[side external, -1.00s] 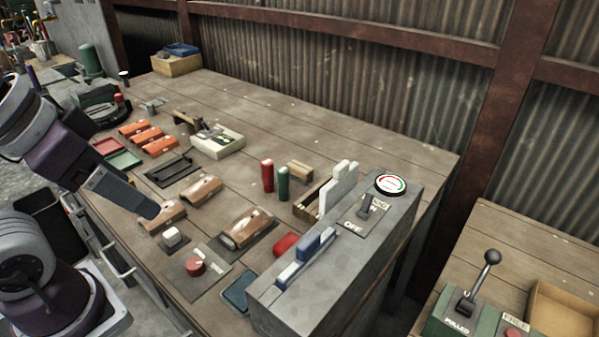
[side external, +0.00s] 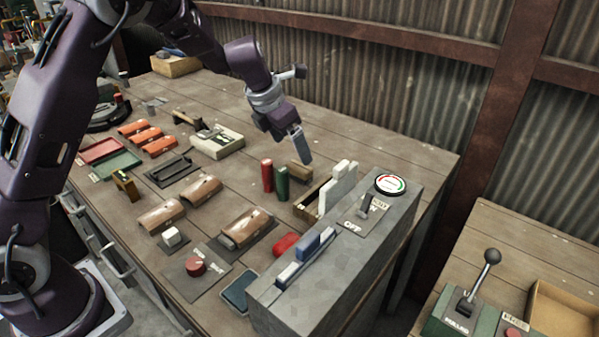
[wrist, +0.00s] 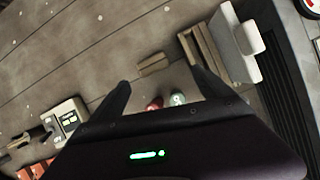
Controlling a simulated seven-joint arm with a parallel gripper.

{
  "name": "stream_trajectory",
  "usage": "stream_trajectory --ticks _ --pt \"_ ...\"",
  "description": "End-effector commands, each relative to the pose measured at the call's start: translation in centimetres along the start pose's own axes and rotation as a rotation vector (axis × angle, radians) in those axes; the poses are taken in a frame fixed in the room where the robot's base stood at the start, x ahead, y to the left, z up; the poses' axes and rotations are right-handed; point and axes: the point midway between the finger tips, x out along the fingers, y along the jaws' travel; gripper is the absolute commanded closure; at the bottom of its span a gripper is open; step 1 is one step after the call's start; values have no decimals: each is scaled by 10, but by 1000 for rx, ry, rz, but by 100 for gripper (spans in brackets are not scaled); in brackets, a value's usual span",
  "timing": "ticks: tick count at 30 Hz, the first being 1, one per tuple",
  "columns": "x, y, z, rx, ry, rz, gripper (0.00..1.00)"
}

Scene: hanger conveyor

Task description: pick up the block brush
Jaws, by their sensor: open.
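What looks like the block brush, a small tan wooden block (side external: 299,171), lies on the bench just behind a red cylinder (side external: 267,175) and a green cylinder (side external: 282,183). In the wrist view the block (wrist: 153,64) lies between the lines of my two fingers, slightly beyond their tips. My gripper (side external: 303,153) is above the bench over the block, pointing down, apart from it. In the wrist view my gripper (wrist: 160,80) is open with nothing between the fingers. Bristles cannot be made out.
A wooden holder with upright white pieces (side external: 339,188) stands close to the right of the block, beside the grey control box (side external: 350,255). A pale boxed device (side external: 217,143) lies to the left. The bench behind the block is clear.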

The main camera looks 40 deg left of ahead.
Motion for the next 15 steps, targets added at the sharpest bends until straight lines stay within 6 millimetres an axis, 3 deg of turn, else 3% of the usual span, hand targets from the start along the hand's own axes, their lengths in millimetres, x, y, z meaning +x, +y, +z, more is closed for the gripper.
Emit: stream_trajectory --ticks 1,4,15 --pt "19 6 1 -91 12 23 11" --pt "37 14 4 -206 12 49 11" --pt "97 17 2 -226 15 51 11"
